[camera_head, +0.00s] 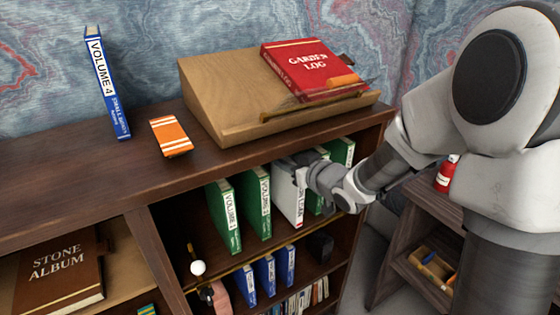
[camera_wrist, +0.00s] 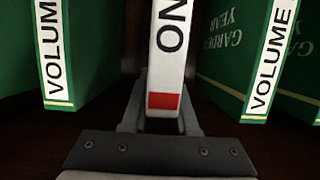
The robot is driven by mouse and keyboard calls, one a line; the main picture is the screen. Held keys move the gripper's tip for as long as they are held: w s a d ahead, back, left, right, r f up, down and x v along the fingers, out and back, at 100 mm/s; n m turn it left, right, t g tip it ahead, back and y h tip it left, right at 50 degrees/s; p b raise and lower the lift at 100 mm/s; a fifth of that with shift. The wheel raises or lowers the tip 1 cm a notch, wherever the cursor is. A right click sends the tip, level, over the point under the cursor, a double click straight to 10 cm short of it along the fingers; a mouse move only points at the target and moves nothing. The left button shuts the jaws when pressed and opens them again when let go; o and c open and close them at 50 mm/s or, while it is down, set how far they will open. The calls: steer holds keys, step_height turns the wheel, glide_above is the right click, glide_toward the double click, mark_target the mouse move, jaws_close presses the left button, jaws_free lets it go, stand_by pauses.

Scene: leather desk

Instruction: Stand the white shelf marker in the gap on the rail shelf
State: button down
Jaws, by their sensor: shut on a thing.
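The white shelf marker (camera_head: 287,193) stands upright in the row of green volumes on the rail shelf. In the wrist view the marker (camera_wrist: 166,60) shows black letters and a red block low on its spine. My gripper (camera_head: 302,178) is shut on it near its spine; the wrist view shows my gripper (camera_wrist: 162,118) with a finger on each side. A green volume (camera_wrist: 75,60) stands to the left and another green volume (camera_wrist: 262,60) to the right, both apart from the marker. I cannot tell whether its base touches the shelf.
A blue Volume 4 (camera_head: 107,85), an orange striped book (camera_head: 170,136) and a sloped wooden stand (camera_head: 215,95) with a red Garden Log (camera_head: 310,65) are on top. Blue books (camera_head: 265,272) fill part of the shelf below.

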steer(key=w+a, duration=0.2)
steer(key=shift+w, duration=0.35)
steer(key=shift+f+b, duration=0.55)
steer(key=shift+f, duration=0.25)
steer(key=shift+f, duration=0.2)
steer(key=c, duration=0.7)
jaws_free()
steer(key=shift+r, duration=0.15)
